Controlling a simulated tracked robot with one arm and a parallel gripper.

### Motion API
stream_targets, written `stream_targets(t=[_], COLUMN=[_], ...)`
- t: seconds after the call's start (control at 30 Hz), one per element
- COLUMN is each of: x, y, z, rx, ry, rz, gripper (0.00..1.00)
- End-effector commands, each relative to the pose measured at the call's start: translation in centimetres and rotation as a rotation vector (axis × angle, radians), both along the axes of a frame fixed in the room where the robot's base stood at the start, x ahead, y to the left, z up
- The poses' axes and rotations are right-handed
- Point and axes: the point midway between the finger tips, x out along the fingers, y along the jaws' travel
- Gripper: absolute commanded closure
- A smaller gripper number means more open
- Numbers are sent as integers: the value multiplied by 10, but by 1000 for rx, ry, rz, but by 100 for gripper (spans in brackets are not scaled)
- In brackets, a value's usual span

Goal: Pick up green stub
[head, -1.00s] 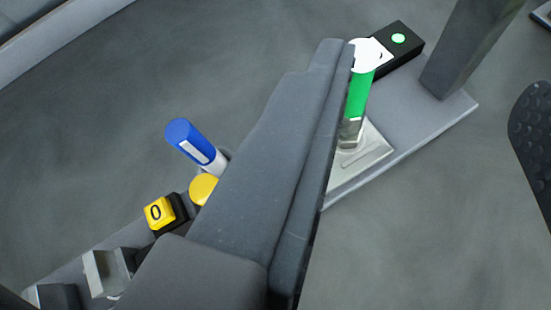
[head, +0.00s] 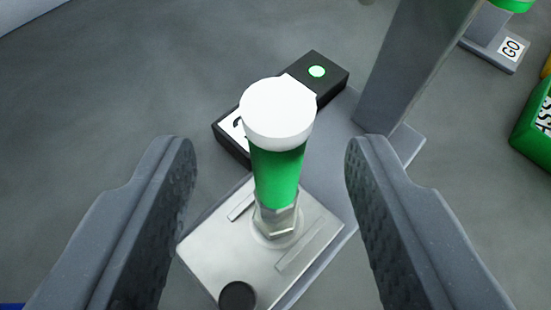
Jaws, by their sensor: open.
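The green stub (head: 277,176) stands upright in the middle of the head view. It has a wide white cap on top and a metal hex collar (head: 277,218) at its foot. It stands on a silver plate (head: 212,250). My gripper (head: 270,150) is open, with one dark grey finger to the left of the stub and one to the right. There is a clear gap on both sides, and neither finger appears to touch the stub.
A black box (head: 328,85) with a lit green button lies behind the stub. A grey post (head: 415,65) rises close behind the right finger. A GO-labelled block (head: 497,45) and a green box (head: 535,130) are at the far right. A black knob (head: 237,296) sits on the plate's front.

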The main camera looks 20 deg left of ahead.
Motion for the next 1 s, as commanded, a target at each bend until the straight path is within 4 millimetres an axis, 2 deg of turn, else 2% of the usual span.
stream_targets(t=[0.27, 0.7, 0.97, 1.0], x=[8, 47, 49, 49], y=[2, 15, 16, 16], z=[-5, -23, -23, -23], rx=[-1, -1, -1, -1], ry=[2, 1, 0, 0], rz=[-1, -2, -2, -2], gripper=[54, 54, 54, 60])
